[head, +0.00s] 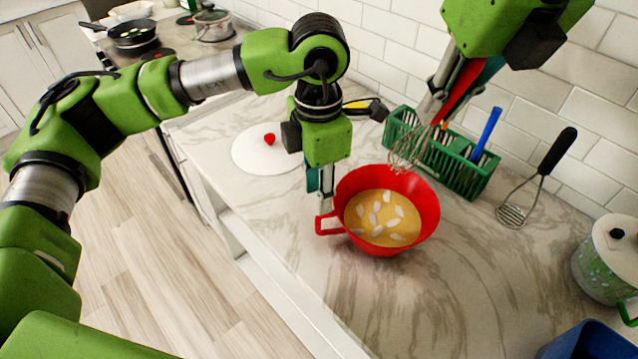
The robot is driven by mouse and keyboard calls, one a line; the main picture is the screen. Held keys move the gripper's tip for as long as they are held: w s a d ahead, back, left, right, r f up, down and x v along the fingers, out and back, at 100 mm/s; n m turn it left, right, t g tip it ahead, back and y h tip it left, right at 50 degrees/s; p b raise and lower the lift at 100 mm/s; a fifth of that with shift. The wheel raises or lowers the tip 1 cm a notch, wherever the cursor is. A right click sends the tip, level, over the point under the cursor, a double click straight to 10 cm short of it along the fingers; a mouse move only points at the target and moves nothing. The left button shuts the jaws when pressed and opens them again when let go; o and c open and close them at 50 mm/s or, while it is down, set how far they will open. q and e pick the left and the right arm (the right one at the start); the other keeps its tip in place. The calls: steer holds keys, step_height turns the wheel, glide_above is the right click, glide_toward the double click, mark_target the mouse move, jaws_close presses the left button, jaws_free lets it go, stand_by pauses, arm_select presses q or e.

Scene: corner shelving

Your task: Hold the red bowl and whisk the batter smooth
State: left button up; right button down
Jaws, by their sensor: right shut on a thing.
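The red bowl (432,215) stands on the marble counter, its handle (327,226) pointing left. It holds tan batter (385,215) with several white lumps on the surface. My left gripper (325,200) points down at the bowl's left rim, just above the handle; its fingers overlap in this view, so I cannot tell whether they are open or touching the bowl. My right gripper (440,105) comes down from the top right and is shut on the whisk (407,150).
A green rack (470,178) with a blue-handled tool stands behind the bowl by the tiled wall. A masher (513,213) leans on the right, near a lidded pot (605,265) and a blue container (588,345). A white round board (258,155) lies left.

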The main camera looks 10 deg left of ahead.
mark_target(318, 218)
arm_select(q)
step_height(318, 218, down, 11)
steer(key=shift+r, duration=0.2)
steer(key=shift+c, duration=0.3)
jaws_close()
steer(key=shift+c, duration=0.6)
jaws_free()
jaws_close()
stand_by(0.6)
